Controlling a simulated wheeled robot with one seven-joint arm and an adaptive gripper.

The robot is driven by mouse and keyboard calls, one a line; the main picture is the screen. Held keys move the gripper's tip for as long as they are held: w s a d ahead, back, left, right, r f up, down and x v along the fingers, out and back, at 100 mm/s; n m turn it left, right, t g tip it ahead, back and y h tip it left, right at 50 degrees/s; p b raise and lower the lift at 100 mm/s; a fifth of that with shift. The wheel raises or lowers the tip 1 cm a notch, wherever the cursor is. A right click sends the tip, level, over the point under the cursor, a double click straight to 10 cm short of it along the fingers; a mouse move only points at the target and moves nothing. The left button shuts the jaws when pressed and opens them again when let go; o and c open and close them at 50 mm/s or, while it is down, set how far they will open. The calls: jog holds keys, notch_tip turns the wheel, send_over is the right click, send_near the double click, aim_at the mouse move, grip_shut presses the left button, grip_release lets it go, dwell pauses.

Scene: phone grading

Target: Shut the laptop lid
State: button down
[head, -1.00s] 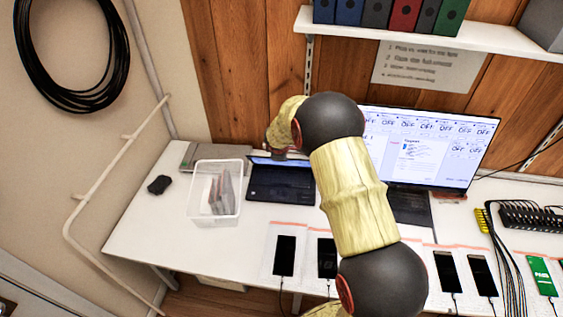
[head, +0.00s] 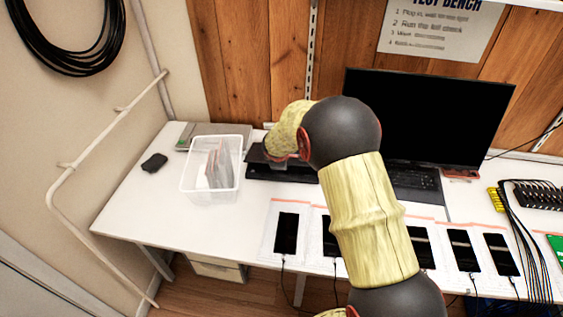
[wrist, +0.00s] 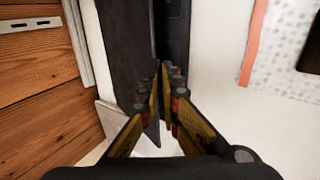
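The dark laptop (head: 285,172) stands on the white bench, partly covered by my arm in the head view. Its lid (wrist: 122,40) appears tilted forward over the base, with a narrow strip of the base (wrist: 173,25) showing beside it in the wrist view. My gripper (wrist: 163,78) is at the laptop's side edge, its fingers slightly apart with a gap between the tips. The left finger overlaps the lid in the picture; I cannot tell whether it touches. In the head view the fingers are hidden behind my arm.
A clear bin (head: 190,187) with packets stands left of the laptop, near a small black object (head: 154,163). Several phones (head: 287,232) lie on mats along the front edge. A large dark monitor (head: 440,115) and keyboard (head: 415,180) are to the right.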

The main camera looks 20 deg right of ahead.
jog(key=c, duration=2.6)
grip_release()
jog(key=f, duration=0.1)
jog(key=s+f+b, duration=0.1)
jog(key=f+b, duration=0.1)
jog(key=shift+s+a+f, duration=0.15)
jog(key=shift+a+f, duration=0.2)
jog(key=o, duration=0.5)
jog(key=shift+o, duration=0.2)
jog(key=shift+a+r, duration=0.1)
jog(key=shift+r, duration=0.35)
jog(key=v, duration=1.1)
jog(key=shift+s, duration=0.1)
jog(key=shift+c, duration=0.5)
